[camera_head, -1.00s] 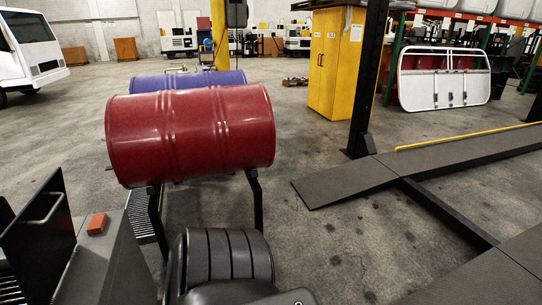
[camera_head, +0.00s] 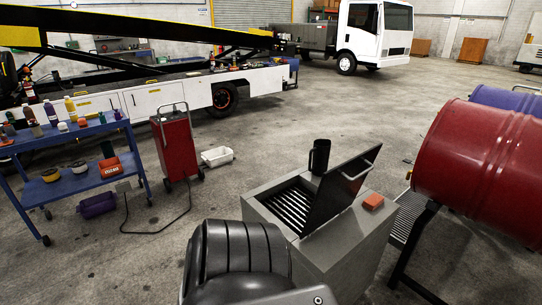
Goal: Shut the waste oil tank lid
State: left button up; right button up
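The waste oil tank (camera_head: 345,262) is a grey box at the lower middle of the head view. Its dark lid (camera_head: 332,196) stands open, tilted up at the right side of the opening, with a bar handle (camera_head: 358,170) along its upper part. The slatted grate (camera_head: 293,205) inside the opening is exposed. An orange-red block (camera_head: 373,201) lies on the tank top right of the lid. Neither of my grippers shows.
A red drum (camera_head: 485,165) on a black stand is at the right, with a blue drum (camera_head: 505,100) behind. Open floor lies beyond the tank.

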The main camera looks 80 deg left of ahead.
aim_at(339, 187)
jog(key=u, duration=1.85)
jog(key=i, duration=0.95)
